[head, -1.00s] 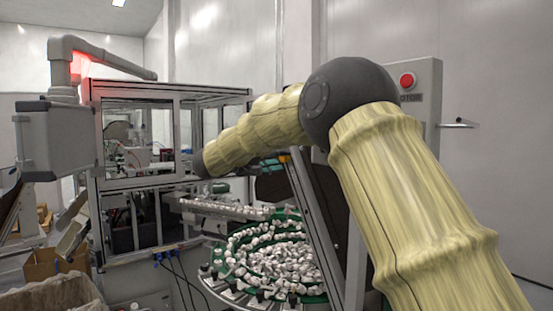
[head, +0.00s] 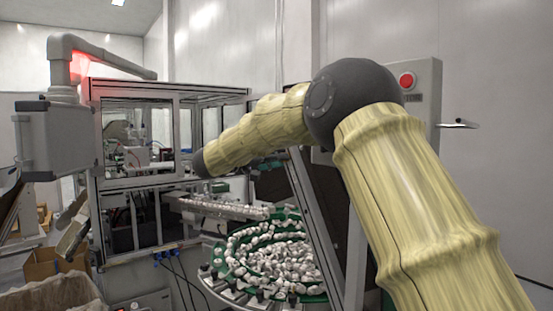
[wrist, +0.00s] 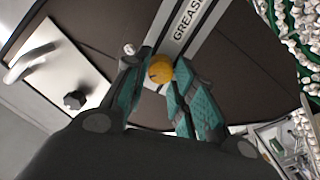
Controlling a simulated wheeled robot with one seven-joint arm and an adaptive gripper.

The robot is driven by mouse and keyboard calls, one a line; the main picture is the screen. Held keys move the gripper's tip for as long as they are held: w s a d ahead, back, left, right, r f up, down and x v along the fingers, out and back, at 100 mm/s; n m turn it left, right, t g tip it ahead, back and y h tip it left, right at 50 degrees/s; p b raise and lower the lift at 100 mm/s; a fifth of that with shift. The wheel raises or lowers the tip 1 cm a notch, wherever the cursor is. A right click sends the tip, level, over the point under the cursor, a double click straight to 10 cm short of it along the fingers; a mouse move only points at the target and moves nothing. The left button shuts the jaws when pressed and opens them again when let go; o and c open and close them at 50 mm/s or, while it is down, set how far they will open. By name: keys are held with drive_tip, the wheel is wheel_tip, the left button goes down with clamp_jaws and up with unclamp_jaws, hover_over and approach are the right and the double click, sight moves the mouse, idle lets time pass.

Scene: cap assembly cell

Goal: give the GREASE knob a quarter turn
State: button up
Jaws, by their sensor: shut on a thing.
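The GREASE knob (wrist: 160,71) is a round yellow-orange knob on a pale metal strip (wrist: 178,34) in the wrist view, just below the printed word GREASE. My gripper (wrist: 157,66) has teal-padded fingers, one on each side of the knob, and is shut on it. The fingertips cover the knob's sides, and a small dark mark shows on its face. In the head view my arm hides the gripper and the knob.
A dark panel surrounds the strip. A silver plate (wrist: 55,75) with a handle and a dark knob (wrist: 74,100) lies left. A green bowl feeder (head: 228,272) full of white caps stands below my arm in the head view. A red button box (head: 418,120) is behind.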

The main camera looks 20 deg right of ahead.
drive_tip(key=shift+s+f+m+b, duration=0.1)
drive_tip(key=shift+m+b, duration=3.75)
drive_tip(key=shift+m, duration=3.45)
drive_tip(key=o, duration=1)
drive_tip(key=shift+o, duration=0.2)
drive_tip(key=shift+a, duration=0.1)
drive_tip(key=v, duration=1.1)
drive_tip(key=shift+s+a, duration=0.15)
drive_tip(key=shift+a, duration=0.25)
